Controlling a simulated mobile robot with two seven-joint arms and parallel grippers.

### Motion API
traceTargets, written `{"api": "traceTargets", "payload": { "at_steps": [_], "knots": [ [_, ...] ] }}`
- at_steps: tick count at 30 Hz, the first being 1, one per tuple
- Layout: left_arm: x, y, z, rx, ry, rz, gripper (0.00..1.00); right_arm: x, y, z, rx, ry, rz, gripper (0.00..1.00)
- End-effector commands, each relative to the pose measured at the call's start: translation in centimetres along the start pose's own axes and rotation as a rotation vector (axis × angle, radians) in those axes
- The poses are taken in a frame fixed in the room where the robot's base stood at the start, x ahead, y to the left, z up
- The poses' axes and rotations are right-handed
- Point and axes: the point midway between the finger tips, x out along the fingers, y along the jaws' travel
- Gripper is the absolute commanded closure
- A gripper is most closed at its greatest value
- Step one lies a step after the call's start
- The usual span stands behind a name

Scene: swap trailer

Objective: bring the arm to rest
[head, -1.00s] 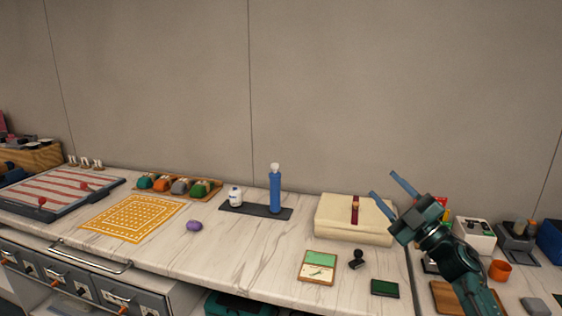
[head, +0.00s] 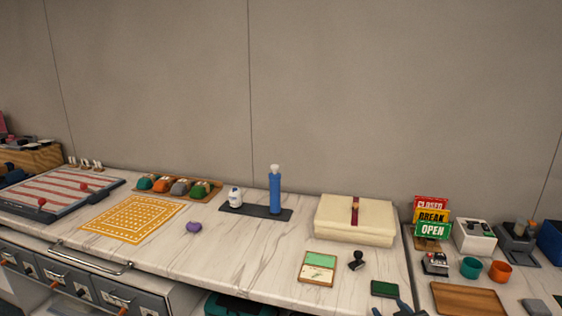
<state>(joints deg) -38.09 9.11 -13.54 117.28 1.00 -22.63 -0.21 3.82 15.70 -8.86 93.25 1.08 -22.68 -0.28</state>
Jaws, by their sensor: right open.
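My right gripper (head: 391,309) shows only at the bottom edge of the head view, with two blue fingertips apart and nothing between them. The rest of that arm is cut off by the frame. It is low in front of the dark green ink pad (head: 384,289), and I cannot tell how far above the counter it is. My left gripper is not in view.
The marble counter (head: 260,262) holds a cream box (head: 335,219), a black stamp (head: 356,261), a blue cylinder (head: 275,193) and a purple lump (head: 194,228). At right are a sign stack (head: 432,217), cups and a wooden tray (head: 466,299).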

Motion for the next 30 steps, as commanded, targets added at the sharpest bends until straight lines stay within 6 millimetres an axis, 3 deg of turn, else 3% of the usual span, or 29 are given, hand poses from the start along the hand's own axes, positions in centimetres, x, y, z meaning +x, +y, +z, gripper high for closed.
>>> {"api": "traceTargets", "payload": {
  "at_steps": [1, 6, 12, 15, 19, 30],
  "knots": [
    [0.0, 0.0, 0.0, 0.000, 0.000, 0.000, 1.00, -2.2, -2.7, 2.6, 0.018, -0.036, -0.041, 0.54],
    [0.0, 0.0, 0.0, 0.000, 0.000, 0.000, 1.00, -10.2, -10.0, 8.5, 0.088, -0.134, -0.152, 0.54],
    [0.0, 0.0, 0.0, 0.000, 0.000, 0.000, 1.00, -18.4, -15.1, 11.5, 0.173, -0.226, -0.231, 0.54],
    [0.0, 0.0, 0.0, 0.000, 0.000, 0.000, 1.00, -20.7, -16.2, 12.0, 0.200, -0.252, -0.248, 0.54],
    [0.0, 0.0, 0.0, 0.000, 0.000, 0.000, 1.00, -21.8, -16.8, 12.2, 0.213, -0.264, -0.257, 0.54],
    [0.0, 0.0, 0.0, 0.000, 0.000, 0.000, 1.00, -21.8, -16.8, 12.2, 0.213, -0.264, -0.257, 0.54]
  ]
}}
